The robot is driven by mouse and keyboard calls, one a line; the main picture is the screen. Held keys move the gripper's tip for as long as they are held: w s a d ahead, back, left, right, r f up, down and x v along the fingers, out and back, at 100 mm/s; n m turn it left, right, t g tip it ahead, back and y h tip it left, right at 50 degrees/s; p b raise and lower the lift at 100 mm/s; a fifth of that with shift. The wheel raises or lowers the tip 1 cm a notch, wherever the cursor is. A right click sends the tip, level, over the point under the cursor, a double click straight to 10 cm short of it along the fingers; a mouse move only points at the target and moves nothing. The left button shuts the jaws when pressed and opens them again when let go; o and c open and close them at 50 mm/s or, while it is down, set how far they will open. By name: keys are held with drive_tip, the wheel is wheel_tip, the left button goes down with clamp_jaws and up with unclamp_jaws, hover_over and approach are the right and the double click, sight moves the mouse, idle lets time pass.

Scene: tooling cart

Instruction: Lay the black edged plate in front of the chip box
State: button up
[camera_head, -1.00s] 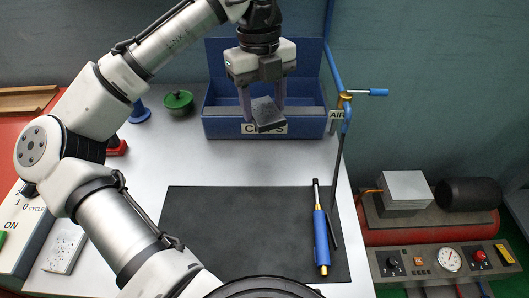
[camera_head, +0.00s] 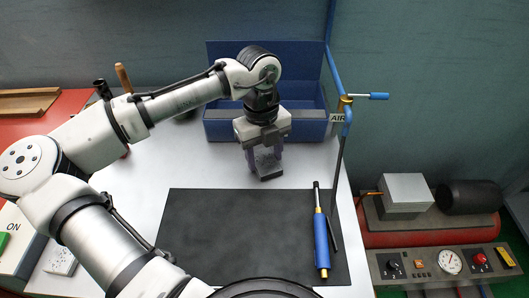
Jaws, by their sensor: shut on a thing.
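My gripper (camera_head: 266,165) is shut on the black edged plate (camera_head: 268,160), a small dark grey piece with a black lower edge. The plate is tilted and hangs between the fingers over the white tabletop, in front of the blue chip box (camera_head: 218,126). I cannot tell whether its lower edge touches the table. The chip box stands at the back with a tall rear wall. My gripper and arm hide its label and part of its front.
A black mat (camera_head: 230,240) covers the near tabletop, with a blue tool (camera_head: 321,240) on its right side. A blue air pipe (camera_head: 346,122) with a dark hanging rod (camera_head: 337,200) stands right of the box. White tabletop (camera_head: 185,165) is bare left of the plate.

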sight(262, 155)
drive_tip(key=shift+f, duration=0.1)
drive_tip(key=o, duration=1.4)
wheel_tip(262, 155, up, 12)
drive_tip(key=w, duration=0.1)
drive_tip(key=shift+w+a+b, duration=0.15)
drive_tip(key=shift+a+b, duration=0.15)
drive_tip(key=shift+b, duration=0.1)
